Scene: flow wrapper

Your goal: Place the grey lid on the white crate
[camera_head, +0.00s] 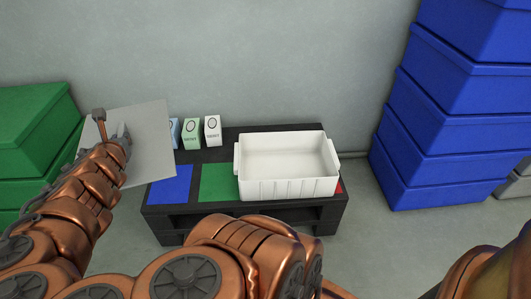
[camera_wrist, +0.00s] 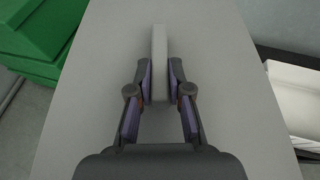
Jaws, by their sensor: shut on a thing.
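The grey lid (camera_head: 150,146) is a flat panel held up at the left in the head view, tilted, left of the crate and apart from it. In the wrist view the lid (camera_wrist: 225,75) fills the middle, with a raised handle bar (camera_wrist: 160,40) along it. My gripper (camera_wrist: 160,82) is shut on that handle, one finger on each side. In the head view my gripper (camera_head: 121,134) shows against the lid. The white crate (camera_head: 287,188) is open, upright and empty on the black pallet. Its corner also shows in the wrist view (camera_wrist: 290,105).
The black pallet (camera_head: 165,218) bears blue (camera_head: 170,186), green (camera_head: 214,180) and red patches. Three small cartons (camera_head: 213,131) stand at its back left. Green crates (camera_head: 40,125) are stacked at the left, blue crates (camera_head: 450,130) at the right. A wall is behind.

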